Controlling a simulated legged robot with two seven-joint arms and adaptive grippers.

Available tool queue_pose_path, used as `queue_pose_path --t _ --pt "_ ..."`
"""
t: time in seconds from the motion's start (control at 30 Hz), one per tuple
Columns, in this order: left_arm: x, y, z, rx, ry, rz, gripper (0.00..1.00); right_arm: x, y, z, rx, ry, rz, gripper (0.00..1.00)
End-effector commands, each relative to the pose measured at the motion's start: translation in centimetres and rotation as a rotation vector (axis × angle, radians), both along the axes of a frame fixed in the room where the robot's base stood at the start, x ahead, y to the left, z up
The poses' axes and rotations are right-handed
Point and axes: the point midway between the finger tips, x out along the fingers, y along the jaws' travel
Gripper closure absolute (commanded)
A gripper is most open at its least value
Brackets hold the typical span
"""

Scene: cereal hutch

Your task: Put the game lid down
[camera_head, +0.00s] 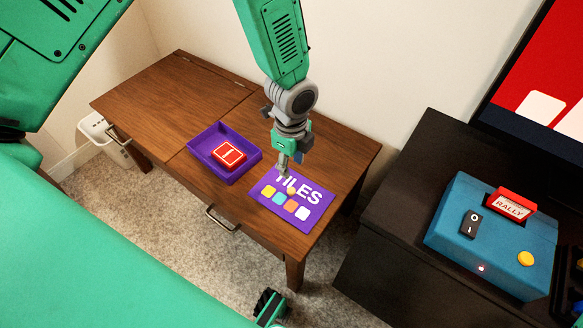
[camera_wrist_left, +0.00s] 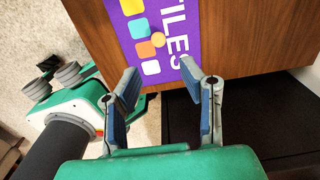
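The purple game lid (camera_head: 315,208), marked TILES with coloured squares and a small orange knob, lies flat on the right part of the wooden table. The lid also shows at the top of the left wrist view (camera_wrist_left: 176,73). My left gripper (camera_head: 289,165) is just above the lid's far edge. In the left wrist view its fingers (camera_wrist_left: 158,68) are spread with nothing between them; I cannot tell whether a tip touches the lid. The purple game box (camera_head: 205,140) stands open left of the lid, with red cards (camera_head: 229,155) in it. My right gripper (camera_head: 268,306) is low at the bottom, its opening unclear.
The wooden table (camera_head: 150,100) has free room on its left and behind the box. A black cabinet (camera_head: 400,215) at the right bears a blue toaster-like box (camera_head: 455,235) with a red RALLY card. A white bin (camera_head: 95,125) stands at the left.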

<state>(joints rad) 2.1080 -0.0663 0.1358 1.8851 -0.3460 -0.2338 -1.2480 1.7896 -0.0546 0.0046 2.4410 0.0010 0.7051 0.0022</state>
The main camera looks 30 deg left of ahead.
Motion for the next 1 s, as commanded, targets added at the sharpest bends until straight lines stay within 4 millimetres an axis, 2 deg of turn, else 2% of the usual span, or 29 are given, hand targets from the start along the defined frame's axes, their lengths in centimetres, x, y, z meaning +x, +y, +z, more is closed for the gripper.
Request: queue_pose_path --t 0.23,0.33,0.37,0.47,0.53,0.6,0.7,0.83,1.0 --pt "-0.1 0.0 0.6 -0.001 0.001 0.004 0.65 0.0 0.0 0.2 0.0 0.0 0.0 0.6" --pt "-1.6 0.1 -0.6 -0.014 0.011 0.083 0.65 0.0 0.0 0.2 0.0 0.0 0.0 0.6" --pt "-2.5 0.1 -1.3 -0.023 0.016 0.137 0.65 0.0 0.0 0.2 0.0 0.0 0.0 0.6" --pt "-7.0 0.5 -4.1 -0.054 0.036 0.419 0.65 0.0 0.0 0.2 0.0 0.0 0.0 0.6" --pt "-10.9 1.2 -5.9 -0.068 0.045 0.676 0.65 0.0 0.0 0.2 0.0 0.0 0.0 0.6" --pt "-14.6 2.1 -7.1 -0.067 0.046 0.936 0.65 0.0 0.0 0.2 0.0 0.0 0.0 0.6" --pt "-19.0 3.7 -7.7 -0.052 0.026 1.259 0.65 0.0 0.0 0.2 0.0 0.0 0.0 0.6" --pt "-22.5 5.4 -7.6 -0.035 -0.014 1.54 0.65 0.0 0.0 0.2 0.0 0.0 0.0 0.6" --pt "-23.8 6.2 -7.3 -0.032 -0.042 1.663 0.65 0.0 0.0 0.2 0.0 0.0 0.0 0.6"
